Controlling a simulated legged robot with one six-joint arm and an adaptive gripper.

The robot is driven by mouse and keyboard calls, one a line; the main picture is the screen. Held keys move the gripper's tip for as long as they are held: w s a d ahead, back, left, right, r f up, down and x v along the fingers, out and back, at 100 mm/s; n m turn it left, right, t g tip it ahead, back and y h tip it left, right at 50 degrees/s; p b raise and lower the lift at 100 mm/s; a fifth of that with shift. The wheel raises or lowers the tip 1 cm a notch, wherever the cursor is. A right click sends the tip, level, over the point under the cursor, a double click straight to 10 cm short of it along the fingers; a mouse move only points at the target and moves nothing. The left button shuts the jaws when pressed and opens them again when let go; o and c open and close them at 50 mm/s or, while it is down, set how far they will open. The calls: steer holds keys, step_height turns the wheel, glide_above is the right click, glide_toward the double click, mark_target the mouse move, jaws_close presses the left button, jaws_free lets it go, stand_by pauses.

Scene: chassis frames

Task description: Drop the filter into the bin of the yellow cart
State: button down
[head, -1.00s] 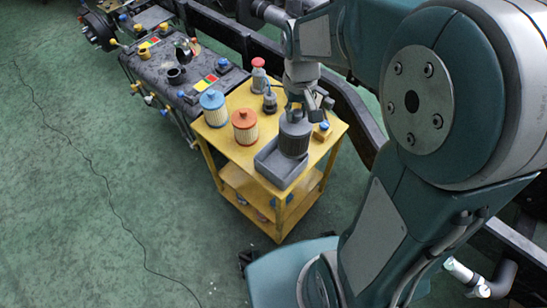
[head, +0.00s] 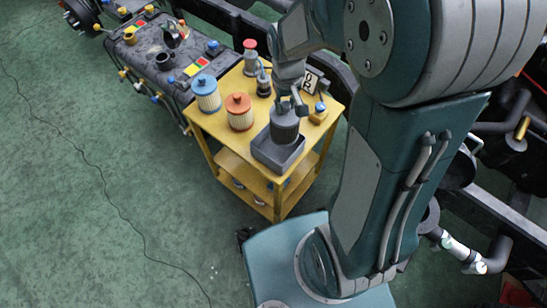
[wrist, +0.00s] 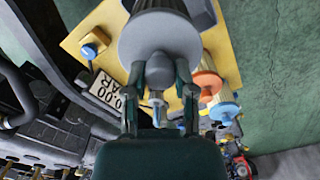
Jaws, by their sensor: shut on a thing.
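The filter (head: 285,127) is a dark grey ribbed cylinder with a grey cap. My gripper (head: 289,104) is shut on its top knob from above. In the wrist view the cap (wrist: 160,32) fills the top middle, between and beyond the fingertips (wrist: 160,76). The grey open bin (head: 277,158) sits at the front corner of the yellow cart (head: 227,143). The filter stands upright over the bin opening, its lower end seeming to dip inside the walls. Its bottom is hidden, so I cannot tell whether it touches the floor of the bin.
On the cart top stand a blue-capped filter (head: 206,93), an orange-capped filter (head: 239,111), a red-topped bottle (head: 250,58) and a small dark bottle (head: 263,81). A yellow block with a blue knob (head: 319,113) and a sign (head: 311,80) lie right of my gripper. Dark chassis rails run behind.

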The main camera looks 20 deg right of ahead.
steer(key=shift+a, duration=0.2)
steer(key=shift+c, duration=2.1)
jaws_free()
steer(key=shift+o, duration=0.3)
steer(key=shift+d, duration=0.2)
steer(key=shift+r, duration=0.1)
step_height(320, 180, up, 12)
